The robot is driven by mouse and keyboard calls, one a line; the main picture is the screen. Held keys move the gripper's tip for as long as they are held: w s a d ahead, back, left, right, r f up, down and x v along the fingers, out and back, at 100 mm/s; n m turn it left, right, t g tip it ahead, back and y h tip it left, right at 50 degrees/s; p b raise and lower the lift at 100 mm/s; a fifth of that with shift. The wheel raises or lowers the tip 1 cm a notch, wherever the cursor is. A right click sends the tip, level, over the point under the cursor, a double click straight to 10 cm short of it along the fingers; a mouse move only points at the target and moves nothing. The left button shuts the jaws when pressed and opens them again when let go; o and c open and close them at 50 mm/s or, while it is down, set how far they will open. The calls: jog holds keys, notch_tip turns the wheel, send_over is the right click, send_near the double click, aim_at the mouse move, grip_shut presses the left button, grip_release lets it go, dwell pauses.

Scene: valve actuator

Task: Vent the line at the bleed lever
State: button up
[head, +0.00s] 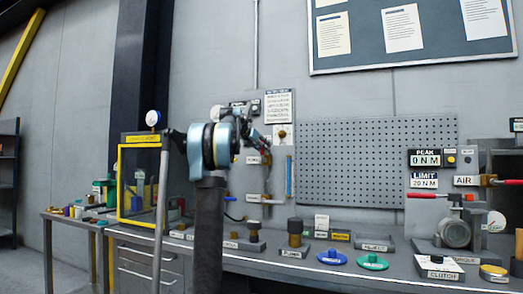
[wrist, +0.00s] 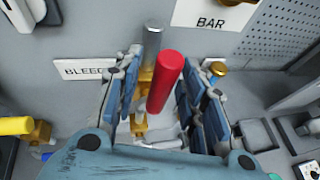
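The bleed lever (wrist: 165,82) shows in the wrist view as a red cylindrical handle with a brass valve body behind it. A white BLEED label (wrist: 82,69) is on the grey panel to its left. My gripper (wrist: 170,75) is open, with one finger left of the red handle and one right of it. Gaps show on both sides, so neither finger seems to touch it. In the head view my gripper (head: 258,138) is at the panel above the bench, and my arm hides the lever there.
In the wrist view a yellow handle (wrist: 16,126) on a brass fitting is at left and a BAR label (wrist: 215,12) is above. In the head view, a yellow-framed case (head: 122,185) stands left on the bench, a pegboard (head: 375,155) hangs right, and several small parts stand along the bench.

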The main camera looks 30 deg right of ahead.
jog(key=shift+s+a, duration=0.1)
jog(key=v, duration=1.1)
jog(key=shift+a, duration=0.45)
jog(key=shift+r, duration=0.1)
jog(key=s+a+f+m+g+y, duration=0.1)
jog(key=s+a+f+m+y, duration=0.3)
jog(key=s+a+f, duration=0.9)
jog(key=s+a+f+m+g+y, duration=0.1)
jog(key=s+a+f+m+y, duration=0.3)
jog(key=f, duration=2.5)
jog(key=s+a+f+m+g+y, duration=0.1)
jog(key=s+a+f+m+y, duration=0.3)
jog(key=s+a+f+m, duration=1)
jog(key=s+a+f, duration=0.7)
jog(key=s+a, duration=0.2)
jog(key=s, duration=0.1)
jog(key=shift+a, duration=0.35)
